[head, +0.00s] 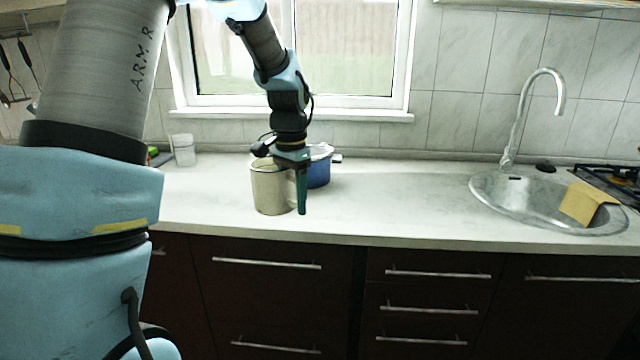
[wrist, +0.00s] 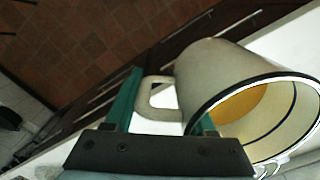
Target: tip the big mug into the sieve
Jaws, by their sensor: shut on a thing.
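The big mug (head: 268,190) is cream, with a dark rim, and looks upright at the front of the counter, left of the middle. I cannot tell whether its base touches the counter. In the wrist view the mug (wrist: 215,72) shows yellow-orange contents inside. My gripper (head: 300,188) is on the mug's right side, its green fingers shut on the handle (wrist: 150,103). A blue pot (head: 319,174) stands just behind and right of the mug, partly hidden by my gripper. A pale round rim (head: 321,150) on its top may be the sieve; its details are too small to tell.
A clear glass (head: 183,150) stands at the back left of the counter. The sink (head: 500,193) with a tap and a yellow cloth (head: 583,203) is on the right, beside a hob. The counter (head: 405,195) between pot and sink is clear. A window is behind.

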